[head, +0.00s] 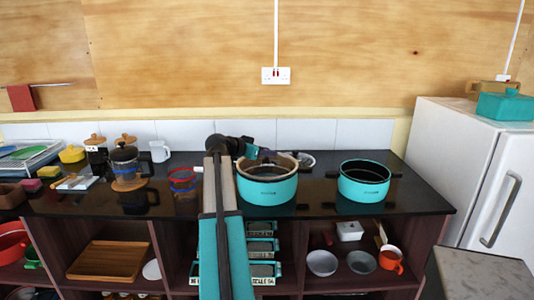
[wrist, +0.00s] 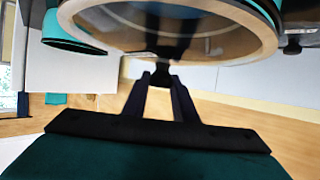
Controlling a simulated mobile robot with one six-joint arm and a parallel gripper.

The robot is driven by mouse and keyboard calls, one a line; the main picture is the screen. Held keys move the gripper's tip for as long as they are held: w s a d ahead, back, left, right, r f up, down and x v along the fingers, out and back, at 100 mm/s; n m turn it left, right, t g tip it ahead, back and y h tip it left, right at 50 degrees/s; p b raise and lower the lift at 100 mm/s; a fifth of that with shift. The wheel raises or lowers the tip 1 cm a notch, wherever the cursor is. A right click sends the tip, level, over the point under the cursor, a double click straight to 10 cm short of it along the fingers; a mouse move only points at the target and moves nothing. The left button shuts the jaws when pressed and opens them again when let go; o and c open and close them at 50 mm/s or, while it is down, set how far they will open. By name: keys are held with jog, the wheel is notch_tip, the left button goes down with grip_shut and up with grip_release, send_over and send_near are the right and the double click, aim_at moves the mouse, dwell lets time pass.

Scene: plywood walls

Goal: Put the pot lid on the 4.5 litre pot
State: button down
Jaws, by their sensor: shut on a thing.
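The pot lid (wrist: 92,38), with a beige rim and a see-through middle, fills the top of the wrist view. My gripper (wrist: 161,75) is shut on its dark knob. In the head view my gripper (head: 257,153) is above the left teal pot (head: 267,188), partly hidden by my arm. The lid's beige rim (head: 291,163) shows at that pot's mouth, and teal pot wall shows close beyond the lid in the wrist view. I cannot tell whether the lid touches the pot. A second, smaller-looking teal pot (head: 364,184) stands open to the right. Volume labels are unreadable.
The black counter (head: 420,195) holds both pots, with a French press (head: 124,160) and a red-rimmed glass jug (head: 182,181) to the left. A white fridge (head: 465,165) stands at the right. A tiled wall (head: 365,134) runs close behind the pots.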

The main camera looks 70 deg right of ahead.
jog(key=shift+f+b, duration=0.3)
dwell(0.5)
jog(key=c, duration=1.4)
grip_release()
jog(key=shift+o, duration=0.2)
jog(key=b+v, duration=0.1)
jog(key=v, duration=1.2)
jog(key=shift+a+r, duration=0.15)
jog(key=shift+a, duration=0.2)
jog(key=shift+w, duration=0.1)
